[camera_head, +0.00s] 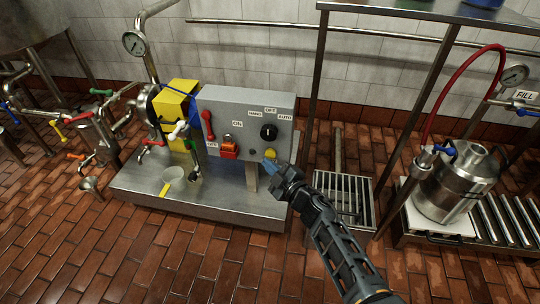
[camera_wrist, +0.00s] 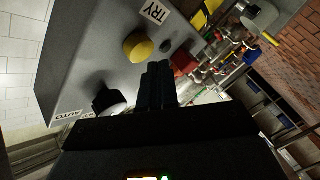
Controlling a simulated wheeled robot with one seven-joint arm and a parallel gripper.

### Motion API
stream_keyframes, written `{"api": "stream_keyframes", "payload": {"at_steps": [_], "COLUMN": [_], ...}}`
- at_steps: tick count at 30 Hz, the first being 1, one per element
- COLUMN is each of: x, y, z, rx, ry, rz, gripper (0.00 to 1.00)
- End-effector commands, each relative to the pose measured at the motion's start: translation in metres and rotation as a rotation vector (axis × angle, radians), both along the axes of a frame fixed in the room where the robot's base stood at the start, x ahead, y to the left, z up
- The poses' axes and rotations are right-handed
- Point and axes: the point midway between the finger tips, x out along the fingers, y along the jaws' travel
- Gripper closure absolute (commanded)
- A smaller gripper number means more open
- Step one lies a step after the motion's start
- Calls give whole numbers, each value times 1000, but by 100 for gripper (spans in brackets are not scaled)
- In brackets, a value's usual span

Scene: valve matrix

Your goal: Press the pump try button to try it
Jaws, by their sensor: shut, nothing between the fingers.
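The yellow try button (camera_head: 271,153) sits on the lower right of the grey control panel (camera_head: 262,106). In the wrist view the yellow button (camera_wrist: 138,47) is a round cap beside a TRY label (camera_wrist: 155,12). My gripper (camera_head: 268,164) is shut and empty, with its fingertips just below the button in the head view. In the wrist view the fingertips (camera_wrist: 158,66) are close to the button, to its lower right. I cannot tell whether they touch the panel; they do not visibly cover the button.
A black selector knob (camera_head: 268,132) with HAND, OFF and AUTO labels is above the button. A red switch (camera_head: 229,148) and a red lever (camera_head: 208,124) are to the left. A floor grate (camera_head: 345,196) lies to the right.

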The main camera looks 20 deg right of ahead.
Motion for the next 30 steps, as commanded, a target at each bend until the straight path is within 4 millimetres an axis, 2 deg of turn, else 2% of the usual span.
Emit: {"api": "stream_keyframes", "payload": {"at_steps": [30], "x": [7], "y": [-5], "z": [0], "rx": [0], "ry": [0], "rz": [0], "gripper": [100]}}
